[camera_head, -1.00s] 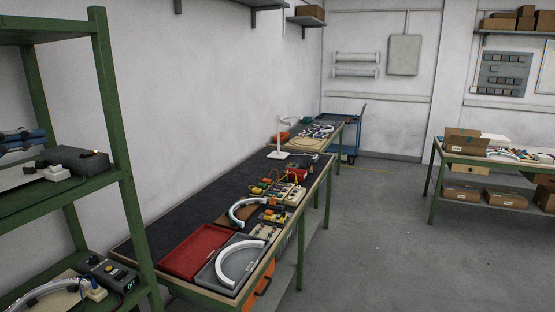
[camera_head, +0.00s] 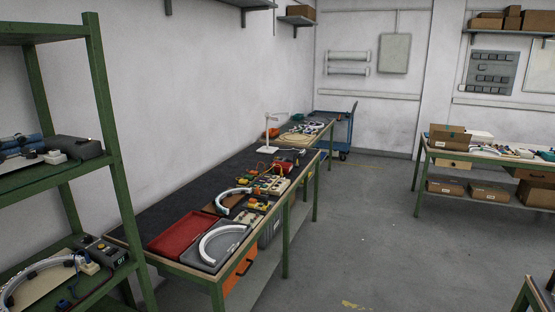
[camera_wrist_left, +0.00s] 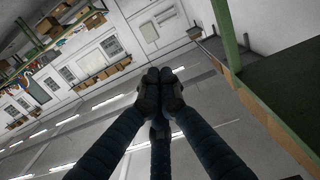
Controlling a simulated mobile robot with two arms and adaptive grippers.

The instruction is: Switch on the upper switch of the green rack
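The green rack (camera_head: 106,115) stands at the left edge of the head view. On its upper shelf is a dark box (camera_head: 76,148) with a small pale spot on top; the switch's position is too small to tell. A white plug or socket (camera_head: 54,157) sits in front of it. On the lower shelf is a dark box (camera_head: 104,253) with a display and knobs. My left gripper (camera_head: 42,144), with dark blue fingers, is left of the upper box. In the left wrist view its fingertips (camera_wrist_left: 160,79) are together, with nothing visible between them. My right gripper is not in view.
A long workbench (camera_head: 160,213) right of the rack holds a red tray (camera_head: 176,236), a grey tray (camera_head: 212,250) and a white lamp (camera_head: 268,135). Another bench (camera_head: 470,161) stands at the right. The floor (camera_head: 365,240) between is open.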

